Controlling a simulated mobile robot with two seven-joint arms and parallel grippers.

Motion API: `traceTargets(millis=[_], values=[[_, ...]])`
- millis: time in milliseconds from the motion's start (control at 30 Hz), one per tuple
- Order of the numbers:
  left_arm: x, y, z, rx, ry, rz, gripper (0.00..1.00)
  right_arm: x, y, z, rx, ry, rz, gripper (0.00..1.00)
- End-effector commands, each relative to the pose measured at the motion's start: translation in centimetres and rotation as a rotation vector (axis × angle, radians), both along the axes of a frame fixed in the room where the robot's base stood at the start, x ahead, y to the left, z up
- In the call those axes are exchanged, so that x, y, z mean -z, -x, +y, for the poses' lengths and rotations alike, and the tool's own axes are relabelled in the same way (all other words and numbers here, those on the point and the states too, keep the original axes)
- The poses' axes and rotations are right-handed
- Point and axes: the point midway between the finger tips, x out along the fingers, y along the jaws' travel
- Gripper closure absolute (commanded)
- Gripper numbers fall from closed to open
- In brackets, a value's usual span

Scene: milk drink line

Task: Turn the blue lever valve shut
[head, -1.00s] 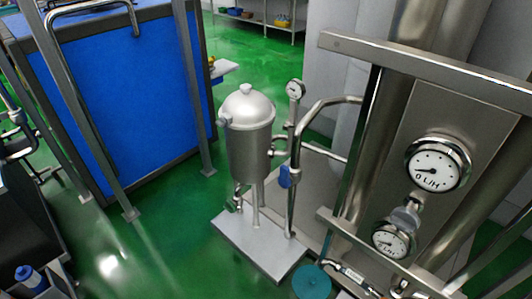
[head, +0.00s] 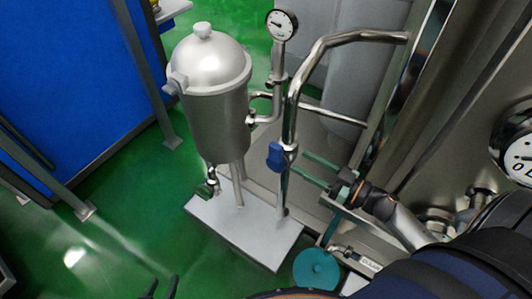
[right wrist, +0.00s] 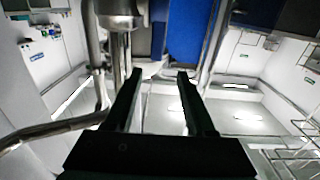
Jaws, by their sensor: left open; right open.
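The blue lever (head: 275,156) of the valve sits on the vertical steel pipe to the right of the domed steel vessel (head: 210,95) in the head view. My right gripper (head: 299,163) comes in from the right, open and empty. Its two fingers point at the pipe and lever, with their tips just right of the pipe; whether they touch it I cannot tell. In the right wrist view the open fingers (right wrist: 160,76) have a rounded blue piece, likely the lever (right wrist: 187,35), beyond the right fingertip. My left gripper (head: 160,289) shows only as dark, parted tips at the bottom edge.
A dial gauge (head: 282,24) stands on a pipe above. A bent steel pipe (head: 345,38) runs right to the large steel cabinet. A teal disc (head: 316,268) is low, beside the base plate (head: 250,240). Green floor is open at left, before a blue panel (head: 70,80).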

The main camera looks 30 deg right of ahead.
Motion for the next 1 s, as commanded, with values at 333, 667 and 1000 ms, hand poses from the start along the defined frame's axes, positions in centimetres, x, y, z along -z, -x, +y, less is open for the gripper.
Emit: traceTargets(millis=[333,667,1000], values=[[0.8,0.5,0.2,0.003,-0.006,0.009,0.50,0.0,-4.2,2.5,-0.018,-0.006,-0.004,0.45],[1.3,0.5,0.4,0.000,-0.009,0.008,0.50,0.0,-9.3,5.6,-0.017,-0.004,-0.001,0.45],[1.2,0.4,0.5,-0.001,-0.010,0.004,0.50,0.0,-10.7,6.4,-0.016,-0.004,0.001,0.45]])
